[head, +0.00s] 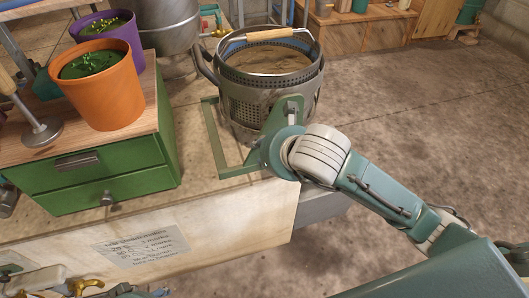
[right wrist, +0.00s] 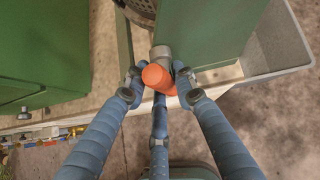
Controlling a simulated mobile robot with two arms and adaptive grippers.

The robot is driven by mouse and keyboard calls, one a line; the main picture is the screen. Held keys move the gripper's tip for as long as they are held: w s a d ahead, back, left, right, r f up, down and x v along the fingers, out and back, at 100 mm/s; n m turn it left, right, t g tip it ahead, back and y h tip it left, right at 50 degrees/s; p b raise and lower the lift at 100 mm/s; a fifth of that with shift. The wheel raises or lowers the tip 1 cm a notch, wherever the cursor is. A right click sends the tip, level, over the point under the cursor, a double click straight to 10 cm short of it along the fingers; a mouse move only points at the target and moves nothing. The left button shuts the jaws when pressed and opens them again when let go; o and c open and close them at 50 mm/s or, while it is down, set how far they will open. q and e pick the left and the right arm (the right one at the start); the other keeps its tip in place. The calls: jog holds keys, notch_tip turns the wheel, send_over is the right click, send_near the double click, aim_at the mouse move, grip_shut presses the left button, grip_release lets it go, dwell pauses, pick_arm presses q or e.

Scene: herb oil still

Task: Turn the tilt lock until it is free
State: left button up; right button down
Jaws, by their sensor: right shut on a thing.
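The tilt lock (right wrist: 157,76) is an orange, rounded handle on a grey metal hub, seen in the right wrist view beside a green upright plate (right wrist: 207,32). My right gripper (right wrist: 158,82) has its blue fingers closed around the lock from both sides. In the head view my right arm reaches in from the right to the side of the green frame (head: 214,140). There the lock and my fingertips are hidden behind my wrist. The perforated metal pot (head: 240,104), with a wooden-gripped handle (head: 270,34), sits upright in the frame.
A green drawer cabinet (head: 95,182) stands left of the frame, carrying an orange pot (head: 98,85) and a purple pot (head: 128,38) with plants. A labelled bench front (head: 220,238) lies below. Open floor (head: 430,110) spreads to the right.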

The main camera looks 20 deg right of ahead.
pick_arm(q)
jog(key=shift+s+r, duration=0.1)
jog(key=shift+r, duration=0.2)
pick_arm(e)
jog(key=shift+d+f, duration=0.1)
jog(key=c, duration=1.7)
grip_release()
notch_tip(320, 180, up, 10)
pick_arm(q)
jog(key=shift+s, duration=0.1)
pick_arm(e)
jog(key=shift+s+f, duration=0.1)
jog(key=shift+s, duration=0.05)
